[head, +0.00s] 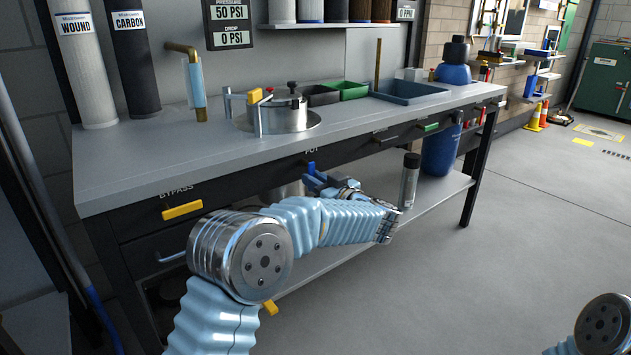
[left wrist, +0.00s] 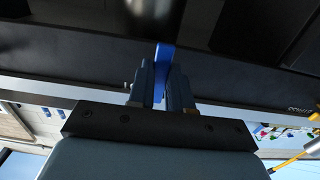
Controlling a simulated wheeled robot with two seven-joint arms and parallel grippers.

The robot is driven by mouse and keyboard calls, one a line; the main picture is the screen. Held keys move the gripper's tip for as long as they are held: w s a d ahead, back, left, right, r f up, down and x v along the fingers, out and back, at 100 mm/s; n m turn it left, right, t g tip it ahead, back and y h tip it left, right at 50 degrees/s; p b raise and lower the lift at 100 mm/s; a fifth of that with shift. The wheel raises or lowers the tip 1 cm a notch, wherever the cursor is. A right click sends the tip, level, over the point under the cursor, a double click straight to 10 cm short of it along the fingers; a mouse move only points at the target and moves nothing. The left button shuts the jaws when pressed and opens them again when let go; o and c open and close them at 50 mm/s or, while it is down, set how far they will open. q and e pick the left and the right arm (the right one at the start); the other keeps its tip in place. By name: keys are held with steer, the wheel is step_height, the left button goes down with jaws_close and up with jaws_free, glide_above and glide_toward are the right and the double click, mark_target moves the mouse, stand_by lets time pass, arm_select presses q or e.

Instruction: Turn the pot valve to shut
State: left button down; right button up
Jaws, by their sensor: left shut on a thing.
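The pot valve's blue handle (head: 311,166) is on the dark front panel of the bench, just below the POT label. My left gripper (head: 318,180) is at this handle, and its fingers partly cover it. In the left wrist view the blue handle (left wrist: 164,62) stands between the two fingers, and my left gripper (left wrist: 160,92) is shut on it. The handle's pivot is hard to make out. Only a joint of my right arm shows at the lower right of the head view; the right gripper is out of view.
A yellow bypass handle (head: 183,211) is on the panel to the left. A green handle (head: 428,127) is further right. A steel pot (head: 283,114) stands on the bench top (head: 140,160). A grey cylinder (head: 409,181) stands on the lower shelf, close to my left forearm.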

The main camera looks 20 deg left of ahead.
arm_select(q)
steer(key=shift+w+n, duration=0.1)
steer(key=shift+n, duration=0.2)
steer(key=shift+w+d+r+n+b, duration=0.4)
steer(key=shift+n+b, duration=0.65)
steer(key=shift+n, duration=1.8)
steer(key=shift+w+d+r+n+b, duration=0.4)
steer(key=shift+n+b, duration=0.7)
steer(key=shift+n, duration=1.8)
steer(key=shift+w+d+r+n+b, duration=0.25)
steer(key=shift+r+n+b, duration=0.55)
steer(key=shift+n, duration=2.05)
steer(key=shift+f+b, duration=0.2)
steer(key=shift+b, duration=0.1)
steer(key=c, duration=1)
jaws_free()
steer(key=shift+a+r, duration=0.1)
steer(key=shift+c, duration=0.2)
